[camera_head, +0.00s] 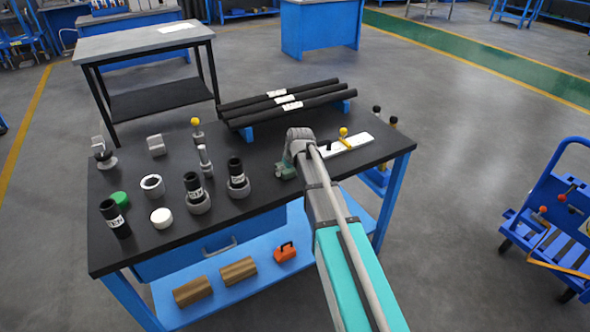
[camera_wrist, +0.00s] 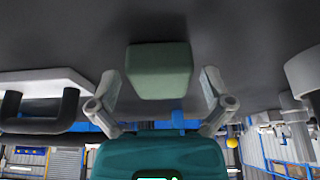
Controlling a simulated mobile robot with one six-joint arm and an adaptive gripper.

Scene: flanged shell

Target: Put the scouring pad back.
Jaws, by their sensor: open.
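The scouring pad appears to be the grey-green block (camera_wrist: 158,68) in the wrist view. It lies against the dark bench top, between the two fingers of my gripper (camera_wrist: 161,88). The fingers are spread wide, with a visible gap on each side of the block. In the head view my gripper (camera_head: 288,166) is low over the bench, right of the middle. There the arm and gripper hide most of what is under them, and I cannot pick the pad out clearly from the greenish shapes.
A white plate with a dark handle and yellow knob (camera_head: 347,142) lies just right of my gripper. Black bars (camera_head: 280,103) rest on blue supports behind it. Black and grey cylinders (camera_head: 237,178) stand to the left, with a green round piece (camera_head: 120,199).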

